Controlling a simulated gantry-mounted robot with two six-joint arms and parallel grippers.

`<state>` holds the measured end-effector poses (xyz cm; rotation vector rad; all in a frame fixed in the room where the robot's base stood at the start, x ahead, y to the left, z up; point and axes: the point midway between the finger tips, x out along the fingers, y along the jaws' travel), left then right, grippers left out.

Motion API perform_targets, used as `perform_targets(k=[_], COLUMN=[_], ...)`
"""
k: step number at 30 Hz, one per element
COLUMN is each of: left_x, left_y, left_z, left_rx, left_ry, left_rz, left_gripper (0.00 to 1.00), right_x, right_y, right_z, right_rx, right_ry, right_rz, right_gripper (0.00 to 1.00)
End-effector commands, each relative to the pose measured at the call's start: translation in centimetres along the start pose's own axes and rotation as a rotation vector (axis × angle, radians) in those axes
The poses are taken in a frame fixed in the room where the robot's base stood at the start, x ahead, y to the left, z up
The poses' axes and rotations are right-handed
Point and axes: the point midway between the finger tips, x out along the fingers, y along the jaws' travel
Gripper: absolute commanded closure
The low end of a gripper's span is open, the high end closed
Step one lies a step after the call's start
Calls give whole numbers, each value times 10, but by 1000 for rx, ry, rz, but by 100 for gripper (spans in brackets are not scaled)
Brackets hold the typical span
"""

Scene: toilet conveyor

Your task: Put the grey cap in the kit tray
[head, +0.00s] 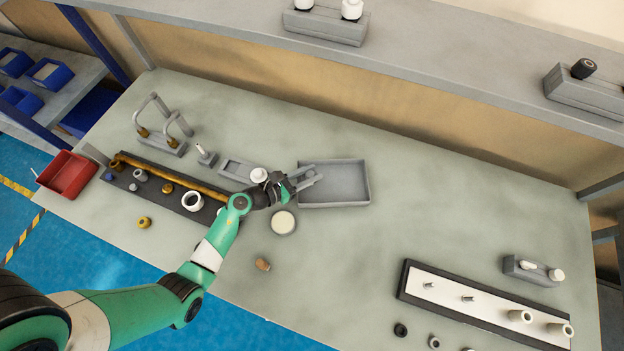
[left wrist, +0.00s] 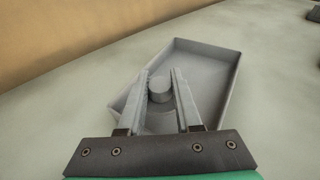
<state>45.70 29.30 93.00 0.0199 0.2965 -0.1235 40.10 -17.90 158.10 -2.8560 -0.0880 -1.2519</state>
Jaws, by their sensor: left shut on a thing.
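The kit tray (head: 345,187) is a shallow grey rectangular tray near the middle of the table. My left gripper (head: 312,177) reaches over its left end. In the left wrist view the gripper (left wrist: 160,95) is shut on the grey cap (left wrist: 159,88), a small round grey piece between its fingertips. The tray (left wrist: 213,85) lies below and around the fingers in that view. I cannot tell whether the cap touches the tray floor. My right gripper is not in view.
A round cream-topped dish (head: 283,222) stands just below the tray's left end. A dark board with several fittings (head: 165,187) lies at left, beside a red bin (head: 67,174). A white strip with pegs (head: 480,303) is at lower right. The table right of the tray is clear.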

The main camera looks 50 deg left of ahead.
Motion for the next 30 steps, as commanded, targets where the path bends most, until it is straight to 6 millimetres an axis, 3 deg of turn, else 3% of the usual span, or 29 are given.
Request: perform_targets(k=[6, 17, 18, 22, 30], left_x=[15, 15, 15, 15, 14], left_y=[-3, -3, -3, -3, -3], left_z=[-36, -38, -36, -36, -36], left_rx=[0, 0, 0, 0, 0], left_ry=[1, 0, 0, 1, 1], left_rz=[0, 0, 0, 0, 0], left_gripper=[100, 100, 62, 38, 37], right_x=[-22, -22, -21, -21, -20], right_y=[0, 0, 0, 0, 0], right_z=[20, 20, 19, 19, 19], right_rx=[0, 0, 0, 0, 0], right_ry=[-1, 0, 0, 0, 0], right_rz=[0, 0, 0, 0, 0], right_gripper=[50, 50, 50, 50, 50])
